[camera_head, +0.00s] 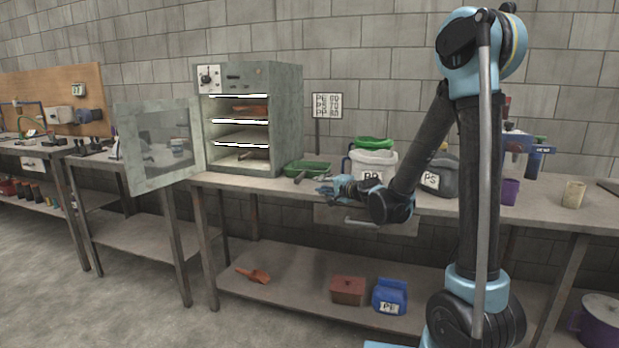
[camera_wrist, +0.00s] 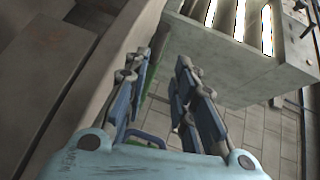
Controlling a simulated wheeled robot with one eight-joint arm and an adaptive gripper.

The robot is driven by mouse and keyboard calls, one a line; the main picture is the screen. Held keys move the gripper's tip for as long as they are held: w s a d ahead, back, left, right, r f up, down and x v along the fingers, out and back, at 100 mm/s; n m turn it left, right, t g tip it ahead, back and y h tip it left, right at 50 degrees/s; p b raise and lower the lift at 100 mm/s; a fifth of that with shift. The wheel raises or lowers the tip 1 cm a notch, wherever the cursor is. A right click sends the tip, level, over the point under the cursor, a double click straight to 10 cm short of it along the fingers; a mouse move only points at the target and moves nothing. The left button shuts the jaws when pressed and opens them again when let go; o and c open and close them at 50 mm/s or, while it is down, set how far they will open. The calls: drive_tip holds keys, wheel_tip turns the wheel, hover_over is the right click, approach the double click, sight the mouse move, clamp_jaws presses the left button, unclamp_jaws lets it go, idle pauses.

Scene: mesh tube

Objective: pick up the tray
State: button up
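A green tray (camera_head: 308,167) with a raised rim sits on the workbench, just right of the open oven. My gripper (camera_head: 328,189) is low over the bench's front edge, in front of and slightly right of the tray. In the wrist view my gripper (camera_wrist: 165,65) has its two fingers apart, with nothing clearly held between them. A sliver of green (camera_wrist: 150,138) shows behind the fingers near the palm; I cannot tell if it is the tray. I cannot tell whether the fingers touch anything.
The oven (camera_head: 285,115) stands open, its door (camera_head: 160,181) swung out to the left; reddish items lie on its shelves. A white bucket (camera_head: 384,162) and a dark container (camera_head: 441,178) stand to the right.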

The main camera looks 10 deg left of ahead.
sight(301, 180)
drive_tip(key=x, duration=1.3)
drive_tip(key=shift+w+a+f, duration=0.1)
drive_tip(key=shift+w+a, duration=0.1)
drive_tip(key=shift+a, duration=0.15)
clamp_jaws()
